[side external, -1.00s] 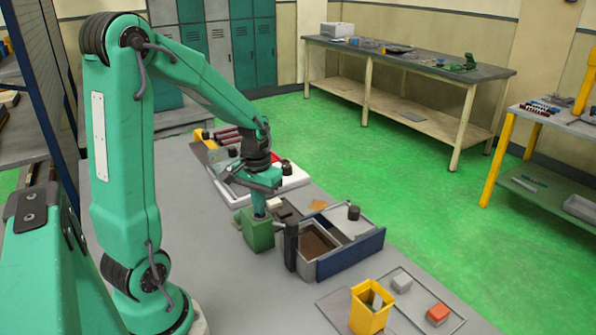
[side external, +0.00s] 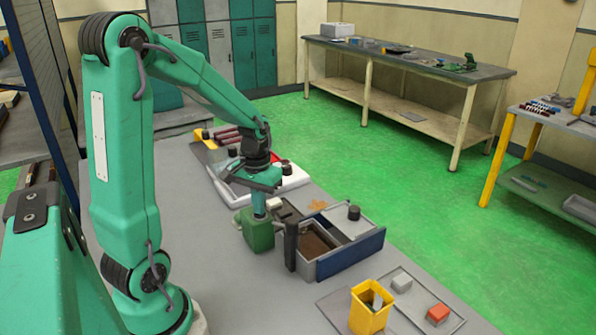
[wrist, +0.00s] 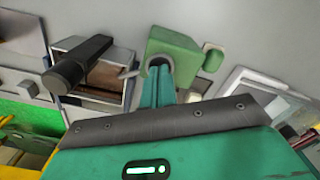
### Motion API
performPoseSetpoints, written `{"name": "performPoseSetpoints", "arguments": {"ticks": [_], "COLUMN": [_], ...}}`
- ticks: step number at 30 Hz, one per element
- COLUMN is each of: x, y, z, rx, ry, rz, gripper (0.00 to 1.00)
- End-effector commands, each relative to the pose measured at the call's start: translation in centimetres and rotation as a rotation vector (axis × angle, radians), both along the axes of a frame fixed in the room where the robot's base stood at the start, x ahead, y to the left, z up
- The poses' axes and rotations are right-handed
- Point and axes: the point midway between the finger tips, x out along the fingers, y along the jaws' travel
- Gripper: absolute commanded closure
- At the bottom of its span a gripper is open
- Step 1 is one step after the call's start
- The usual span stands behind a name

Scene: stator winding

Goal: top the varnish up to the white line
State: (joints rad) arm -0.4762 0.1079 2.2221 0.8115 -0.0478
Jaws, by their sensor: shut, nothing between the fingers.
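The open grey tank (side external: 301,256) holds a brown surface, probably the varnish (side external: 318,243); it also shows in the wrist view (wrist: 104,78). I cannot make out a white line on it. A green block-shaped can (side external: 258,236) stands left of the tank; it also shows in the wrist view (wrist: 185,45), with a dark round opening on top. My gripper (side external: 259,212) points down at the can's top. In the wrist view my green fingers (wrist: 157,76) are together at that opening, with nothing between them. Whether they touch the can is unclear.
A dark upright cylinder (side external: 290,247) stands between can and tank, and partly covers the tank in the wrist view. A grey lid (side external: 338,222) with a black knob lies behind the tank's opening. A yellow bin (side external: 370,312) and tray (side external: 424,300) are in front.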

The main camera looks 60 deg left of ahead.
Motion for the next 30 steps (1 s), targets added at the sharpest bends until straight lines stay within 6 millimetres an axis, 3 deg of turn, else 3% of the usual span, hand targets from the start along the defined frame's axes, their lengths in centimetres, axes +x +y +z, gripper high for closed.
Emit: {"name": "performPoseSetpoints", "arguments": {"ticks": [30], "x": [0.0], "y": [0.0], "z": [5.6], "rx": [0.001], "ry": [-0.002], "rz": [0.000], "gripper": [1.00]}}
